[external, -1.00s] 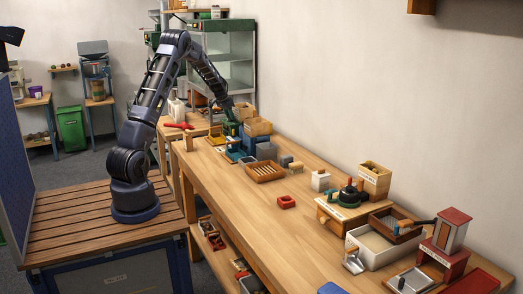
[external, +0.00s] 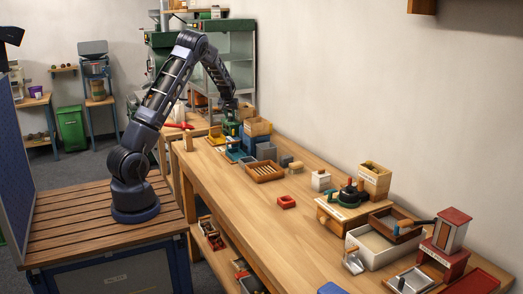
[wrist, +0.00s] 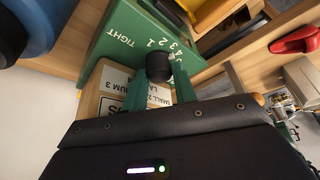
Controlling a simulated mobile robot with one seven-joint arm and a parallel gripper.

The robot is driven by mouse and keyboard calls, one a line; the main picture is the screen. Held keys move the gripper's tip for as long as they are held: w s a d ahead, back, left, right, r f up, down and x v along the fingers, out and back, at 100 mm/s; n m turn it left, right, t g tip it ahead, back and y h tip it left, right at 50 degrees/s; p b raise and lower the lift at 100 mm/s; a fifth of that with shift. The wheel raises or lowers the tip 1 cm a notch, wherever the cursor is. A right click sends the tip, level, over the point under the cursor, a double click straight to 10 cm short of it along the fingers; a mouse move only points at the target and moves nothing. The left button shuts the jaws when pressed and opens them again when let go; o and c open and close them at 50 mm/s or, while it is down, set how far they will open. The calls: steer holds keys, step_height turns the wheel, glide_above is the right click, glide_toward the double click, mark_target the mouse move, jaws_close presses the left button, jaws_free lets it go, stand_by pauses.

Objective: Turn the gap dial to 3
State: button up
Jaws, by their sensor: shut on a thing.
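The gap dial is a black round knob (wrist: 158,68) on the face of a green box (wrist: 118,42) in the wrist view. White digits and the word TIGHT are printed beside the knob. A small pale mark shows at the knob's right edge, but I cannot tell which digit it meets. My gripper (wrist: 158,80) is shut on the knob, with one green finger on each side. In the external view, my gripper is at the green machine (external: 231,129) at the far end of the bench; the dial is too small to see there.
A white card (wrist: 114,80) with size words and numbers sits just below the dial, partly hidden by my gripper. In the external view, a wooden box (external: 257,127) and grey bins (external: 266,151) stand close beside the machine. The bench middle (external: 240,205) is clear.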

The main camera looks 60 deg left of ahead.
steer(key=shift+n+g, duration=0.3)
steer(key=shift+n, duration=0.3)
steer(key=o, duration=1)
steer(key=shift+w, duration=0.1)
steer(key=shift+r+m, duration=0.1)
steer(key=shift+m, duration=0.2)
